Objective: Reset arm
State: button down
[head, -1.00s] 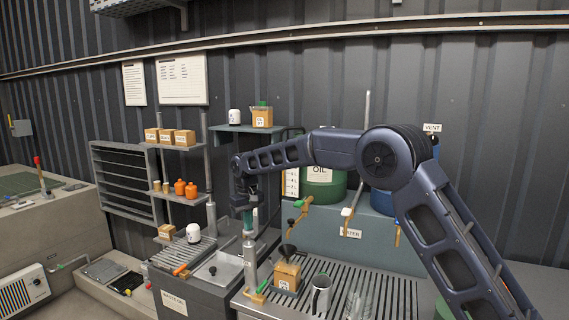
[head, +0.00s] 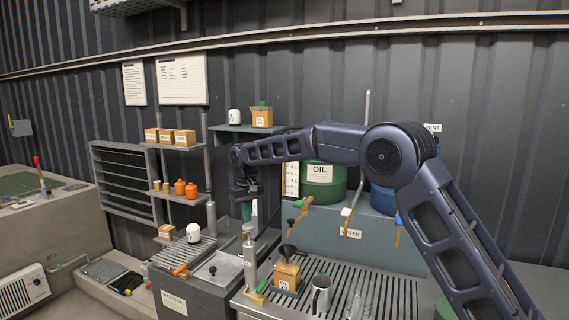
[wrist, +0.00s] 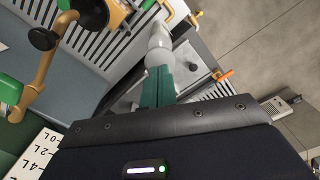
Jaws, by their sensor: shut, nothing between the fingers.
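My gripper (head: 247,209) hangs from the end of my arm, above and behind the metal post (head: 250,262) at the left end of the slatted bench. Its teal fingers point down and are shut with nothing between them. In the wrist view the teal fingers (wrist: 157,88) lie side by side, with the top of the grey post (wrist: 159,45) beyond them. The gripper looks apart from the post.
The green oil drum (head: 323,186) and several taps stand right of my gripper. A box with a funnel (head: 286,275) and a metal mug (head: 320,295) stand on the slatted bench (head: 395,295). A shelf (head: 238,129) is above my gripper.

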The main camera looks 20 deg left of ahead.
dwell(0.3)
